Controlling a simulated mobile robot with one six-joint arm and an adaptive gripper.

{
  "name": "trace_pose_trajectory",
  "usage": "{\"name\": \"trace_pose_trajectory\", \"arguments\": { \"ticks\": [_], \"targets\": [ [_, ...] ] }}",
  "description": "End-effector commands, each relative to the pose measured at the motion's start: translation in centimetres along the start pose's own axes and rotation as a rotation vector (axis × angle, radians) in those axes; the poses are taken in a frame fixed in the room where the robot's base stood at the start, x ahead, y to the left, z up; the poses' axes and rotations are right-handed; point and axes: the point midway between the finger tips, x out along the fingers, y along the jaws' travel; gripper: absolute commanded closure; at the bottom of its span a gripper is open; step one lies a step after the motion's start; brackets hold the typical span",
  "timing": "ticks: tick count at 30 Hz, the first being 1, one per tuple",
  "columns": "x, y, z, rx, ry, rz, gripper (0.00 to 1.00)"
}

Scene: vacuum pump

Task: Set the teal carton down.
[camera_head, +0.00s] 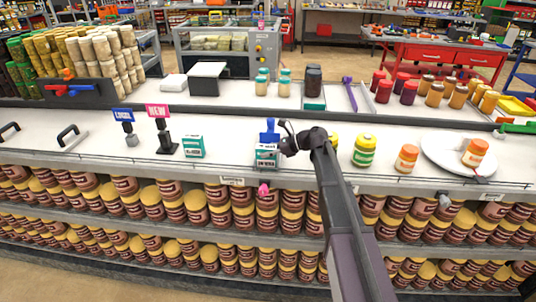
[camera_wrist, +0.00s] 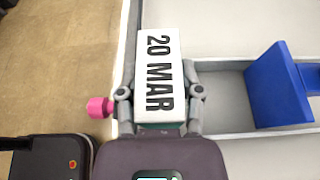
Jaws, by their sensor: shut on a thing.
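The teal carton (camera_head: 266,157) is at the front edge of the white counter in the head view. My gripper (camera_head: 287,140) is shut on it. In the wrist view, the carton's white face (camera_wrist: 160,70) with "20 MAR" printed on it sits between the two fingers of my gripper (camera_wrist: 160,100). Only a thin teal strip shows there. I cannot tell whether the carton's underside touches the counter. A second, similar teal carton (camera_head: 194,147) stands on the counter to the left.
A blue upright piece (camera_head: 270,130) stands just behind the held carton. A pink knob (camera_head: 263,189) is below the counter edge. A green-labelled jar (camera_head: 364,151), an orange jar (camera_head: 406,158) and a white plate (camera_head: 436,152) are to the right. Counter between the two cartons is clear.

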Motion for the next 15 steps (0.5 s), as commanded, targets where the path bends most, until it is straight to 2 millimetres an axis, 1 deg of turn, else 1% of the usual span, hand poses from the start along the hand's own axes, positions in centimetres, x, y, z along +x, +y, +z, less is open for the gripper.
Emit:
{"name": "trace_pose_trajectory", "arguments": {
  "ticks": [7, 12, 13, 14, 15],
  "targets": [
    [0.01, 0.01, 0.06, 0.0, 0.0, 0.0, 0.97],
    [0.19, 0.01, -0.32, 0.0, 0.0, 0.001, 0.97],
    [0.18, 0.01, -0.3, 0.0, 0.0, 0.001, 0.5],
    [0.15, 0.01, -0.23, 0.0, 0.0, 0.001, 0.41],
    [0.15, 0.01, -0.21, 0.0, 0.0, 0.001, 0.29]
  ]
}}
